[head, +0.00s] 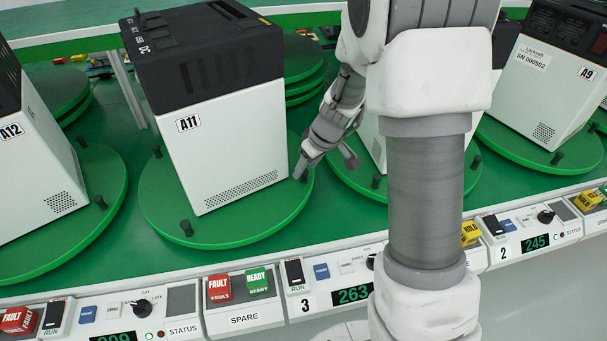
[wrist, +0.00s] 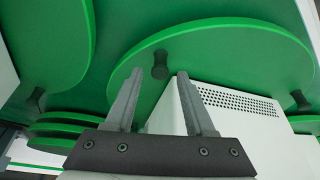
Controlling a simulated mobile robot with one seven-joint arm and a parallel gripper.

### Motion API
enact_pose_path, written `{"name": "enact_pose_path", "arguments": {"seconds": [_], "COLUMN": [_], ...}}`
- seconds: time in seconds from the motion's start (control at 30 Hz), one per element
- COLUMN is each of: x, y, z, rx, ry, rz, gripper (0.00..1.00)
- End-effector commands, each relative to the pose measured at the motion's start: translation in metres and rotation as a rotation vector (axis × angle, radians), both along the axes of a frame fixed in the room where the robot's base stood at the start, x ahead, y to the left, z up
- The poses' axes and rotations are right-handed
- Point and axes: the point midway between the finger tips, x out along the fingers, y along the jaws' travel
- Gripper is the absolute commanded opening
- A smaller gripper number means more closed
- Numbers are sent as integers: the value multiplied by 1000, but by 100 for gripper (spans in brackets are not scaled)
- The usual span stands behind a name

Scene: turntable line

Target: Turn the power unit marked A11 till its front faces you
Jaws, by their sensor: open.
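The power unit marked A11 (head: 225,130) has a white body and a black top with sockets. It stands upright on a green turntable (head: 155,195). My gripper (head: 325,166) is open at the turntable's right edge, beside the unit. In the wrist view, a dark peg (wrist: 160,66) on this turntable (wrist: 215,38) shows between or just beyond the open fingertips (wrist: 158,74). I cannot tell whether they touch it. The unit (wrist: 235,125) shows close by, and another peg (wrist: 298,100) stands farther right.
Unit A12 (head: 40,170) stands on a turntable at left, and A9 (head: 545,90) at right. A neighbouring turntable (head: 345,175) with a unit partly hidden by my arm is close right. Stacked green discs (head: 305,65) lie behind. A console (head: 245,300) runs along the front.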

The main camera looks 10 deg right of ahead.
Motion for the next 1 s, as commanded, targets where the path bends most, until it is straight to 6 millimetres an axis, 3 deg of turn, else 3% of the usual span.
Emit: {"name": "enact_pose_path", "arguments": {"seconds": [0.2,0.6,0.9,1.0], "x": [9,11,11,11], "y": [5,6,6,6], "z": [-25,-30,-29,-29], "rx": [0,1,1,0], "ry": [0,-1,-1,0], "rz": [-1,0,0,0], "gripper": [55,53,0,0]}}
